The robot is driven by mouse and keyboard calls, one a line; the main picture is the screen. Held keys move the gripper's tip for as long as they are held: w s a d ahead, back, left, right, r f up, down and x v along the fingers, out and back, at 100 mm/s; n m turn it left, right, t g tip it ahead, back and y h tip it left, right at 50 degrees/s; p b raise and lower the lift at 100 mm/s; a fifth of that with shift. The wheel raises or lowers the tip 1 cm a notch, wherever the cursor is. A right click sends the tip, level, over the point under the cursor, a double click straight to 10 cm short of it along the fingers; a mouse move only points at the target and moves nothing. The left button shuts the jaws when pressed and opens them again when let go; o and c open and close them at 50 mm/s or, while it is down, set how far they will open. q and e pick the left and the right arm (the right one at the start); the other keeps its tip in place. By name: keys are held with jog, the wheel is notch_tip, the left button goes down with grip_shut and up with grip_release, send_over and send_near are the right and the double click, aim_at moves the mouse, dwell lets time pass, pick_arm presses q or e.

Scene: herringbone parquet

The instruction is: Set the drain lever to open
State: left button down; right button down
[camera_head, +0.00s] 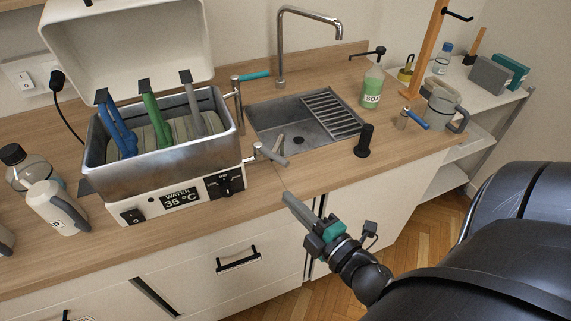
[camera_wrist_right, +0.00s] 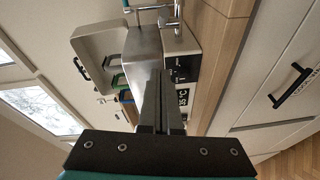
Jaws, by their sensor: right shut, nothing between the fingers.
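A metal water bath (camera_head: 165,180) stands on the wooden counter, its white lid open behind it. A small metal valve with a pale lever (camera_head: 271,155), which looks like the drain lever, sticks out from the bath's right side near the front, over the sink's edge. In the right wrist view, metal fittings (camera_wrist_right: 170,22) show beyond the bath (camera_wrist_right: 147,50). My right gripper (camera_head: 287,197) is shut and empty, in front of the counter edge, below and slightly right of the lever and apart from it. It also shows in the right wrist view (camera_wrist_right: 160,75). My left gripper is out of view.
The bath's front has a black dial (camera_head: 228,182), a display and a switch. A metal pipe with a teal handle (camera_head: 255,76) stands behind the lever. The sink (camera_head: 265,118) has a tall faucet (camera_head: 281,50). A black upright object (camera_head: 364,142) stands right of it.

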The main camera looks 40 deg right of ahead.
send_near(272, 156)
jog(key=w+a, duration=0.5)
jog(key=d, duration=0.1)
jog(key=w+d, duration=0.1)
jog(key=shift+d+f+p, duration=0.25)
jog(key=shift+d+p, duration=0.1)
jog(key=shift+d, duration=0.4)
jog(key=shift+d+n+y, duration=0.65)
jog(key=shift+n+y, duration=0.15)
jog(key=shift+y, duration=0.4)
jog(key=shift+d+b, duration=0.15)
jog(key=shift+b, duration=0.15)
jog(key=shift+w+d+f+n+g+y+b, duration=0.1)
jog(key=shift+d+n+g+y+b, duration=0.25)
jog(key=shift+n+y, duration=0.3)
jog(key=shift+w+d+n+g+y+b, duration=0.2)
jog(key=shift+d+n+y+b, duration=0.25)
jog(key=shift+y, duration=0.45)
jog(key=shift+w+d+f+n+g+y+b, duration=0.1)
jog(key=shift+d+n+g+y+b, duration=0.15)
jog(key=shift+d+n+y+b, duration=0.35)
jog(key=shift+w+d+r, duration=0.1)
jog(key=shift+d+r, duration=0.05)
jog(key=shift+w+d, duration=0.1)
